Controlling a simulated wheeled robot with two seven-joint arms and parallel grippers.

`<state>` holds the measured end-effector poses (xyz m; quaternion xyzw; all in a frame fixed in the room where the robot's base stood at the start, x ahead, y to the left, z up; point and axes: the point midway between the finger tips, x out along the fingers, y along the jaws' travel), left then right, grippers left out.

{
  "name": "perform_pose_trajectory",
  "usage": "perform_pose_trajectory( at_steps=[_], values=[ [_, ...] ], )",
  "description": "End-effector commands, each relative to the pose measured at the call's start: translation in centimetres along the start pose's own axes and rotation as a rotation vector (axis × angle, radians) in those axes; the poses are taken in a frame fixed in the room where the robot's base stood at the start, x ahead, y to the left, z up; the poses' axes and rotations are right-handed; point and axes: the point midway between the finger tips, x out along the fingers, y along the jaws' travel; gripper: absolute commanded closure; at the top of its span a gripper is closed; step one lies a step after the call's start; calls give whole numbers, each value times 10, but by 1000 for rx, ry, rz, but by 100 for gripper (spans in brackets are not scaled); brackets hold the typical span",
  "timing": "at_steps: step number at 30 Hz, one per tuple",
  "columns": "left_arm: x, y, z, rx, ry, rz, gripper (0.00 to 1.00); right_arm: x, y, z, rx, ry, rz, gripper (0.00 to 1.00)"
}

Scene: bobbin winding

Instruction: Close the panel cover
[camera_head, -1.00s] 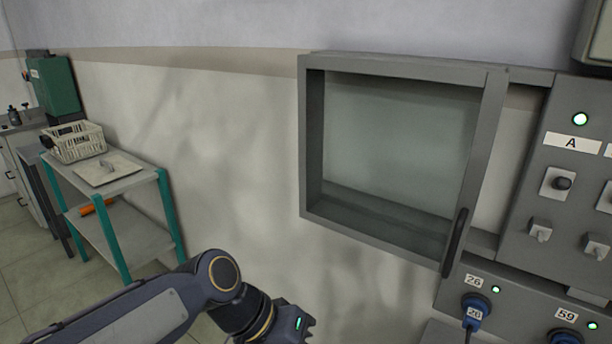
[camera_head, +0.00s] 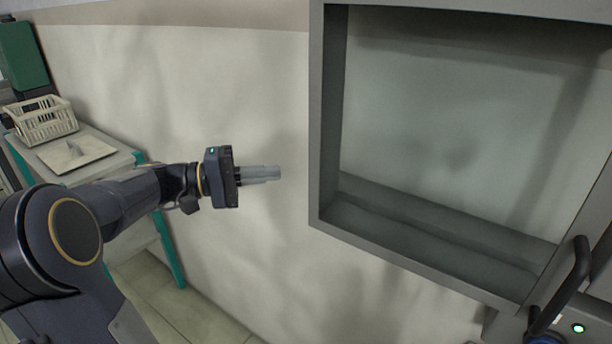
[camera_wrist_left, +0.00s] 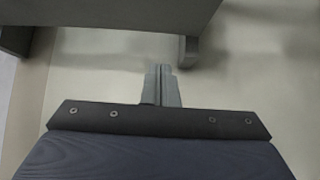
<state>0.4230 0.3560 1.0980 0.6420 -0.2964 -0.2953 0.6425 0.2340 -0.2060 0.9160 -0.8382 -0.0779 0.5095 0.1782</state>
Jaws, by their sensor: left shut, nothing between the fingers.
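The panel cover (camera_head: 418,262) is a grey frame around a clear pane (camera_head: 450,130), standing out from the wall at the right of the head view. Its dark handle (camera_head: 562,290) is at the lower right corner. My left gripper (camera_head: 278,173) is shut and empty, left of the cover's left side and apart from it, pointing right. In the left wrist view the shut fingers (camera_wrist_left: 161,72) are in front of the pale wall, with a grey frame part (camera_wrist_left: 110,10) above them. My right gripper is not in view.
A shelf cart (camera_head: 110,170) with green legs stands at the left, with a cream basket (camera_head: 45,122) and a flat board (camera_head: 75,152) on top. A green machine (camera_head: 22,55) is behind it. Bare wall (camera_head: 265,90) lies between cart and cover.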

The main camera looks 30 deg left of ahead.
Motion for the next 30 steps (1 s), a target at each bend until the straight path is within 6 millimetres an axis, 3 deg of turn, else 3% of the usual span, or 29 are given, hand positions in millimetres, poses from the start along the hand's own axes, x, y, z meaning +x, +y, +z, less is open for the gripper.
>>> perform_pose_trajectory(
  at_steps=[6,12,30],
  values=[
    [48,1,1,-1,-5,0,100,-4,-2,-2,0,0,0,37],
    [68,0,21,0,0,-1,100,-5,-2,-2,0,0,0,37],
    [77,-1,28,0,-1,-1,100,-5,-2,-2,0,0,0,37]
  ],
)
